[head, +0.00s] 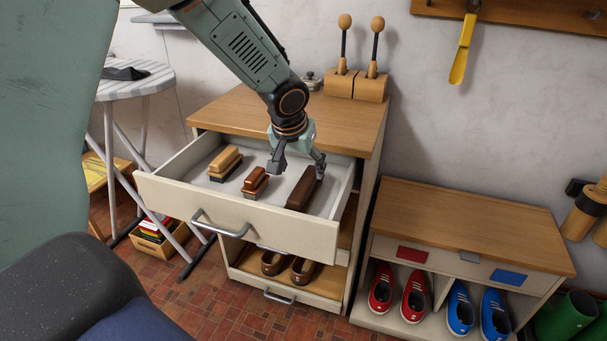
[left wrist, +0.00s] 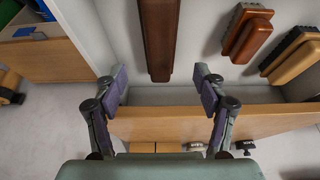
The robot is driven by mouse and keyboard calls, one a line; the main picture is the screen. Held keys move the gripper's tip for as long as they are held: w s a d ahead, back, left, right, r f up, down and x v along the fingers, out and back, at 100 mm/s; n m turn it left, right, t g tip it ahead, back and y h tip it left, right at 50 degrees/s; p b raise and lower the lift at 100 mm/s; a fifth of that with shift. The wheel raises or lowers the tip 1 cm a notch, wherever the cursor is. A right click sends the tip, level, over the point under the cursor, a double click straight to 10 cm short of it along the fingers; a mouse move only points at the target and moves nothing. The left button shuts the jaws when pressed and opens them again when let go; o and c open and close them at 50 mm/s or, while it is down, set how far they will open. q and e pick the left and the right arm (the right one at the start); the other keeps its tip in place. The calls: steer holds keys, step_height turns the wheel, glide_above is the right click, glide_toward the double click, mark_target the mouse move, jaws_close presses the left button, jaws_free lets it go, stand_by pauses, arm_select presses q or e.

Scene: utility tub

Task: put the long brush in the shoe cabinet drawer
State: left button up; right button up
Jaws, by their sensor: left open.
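The long brush (head: 303,191), dark brown, lies in the pulled-out top drawer (head: 245,221) of the shoe cabinet (head: 290,116), near the drawer's right side. Its long brown back also shows in the left wrist view (left wrist: 158,40). My left gripper (head: 297,170) is above the back part of the drawer, by the brush's far end. In the left wrist view its fingers (left wrist: 160,78) are spread apart with nothing between them, and the brush's near end lies just ahead. The fingers look clear of the brush. My right gripper is not in view.
Two shorter brushes (head: 225,164) (head: 255,183) lie left of the long brush in the drawer. Brown shoes (head: 287,266) sit below. A low bench (head: 470,225) with red and blue shoes stands right.

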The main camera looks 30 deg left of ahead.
arm_select(q)
steer(key=v, duration=0.4)
steer(key=shift+s+r+p, duration=0.1)
steer(key=shift+r+p, duration=0.05)
steer(key=shift+p, duration=0.25)
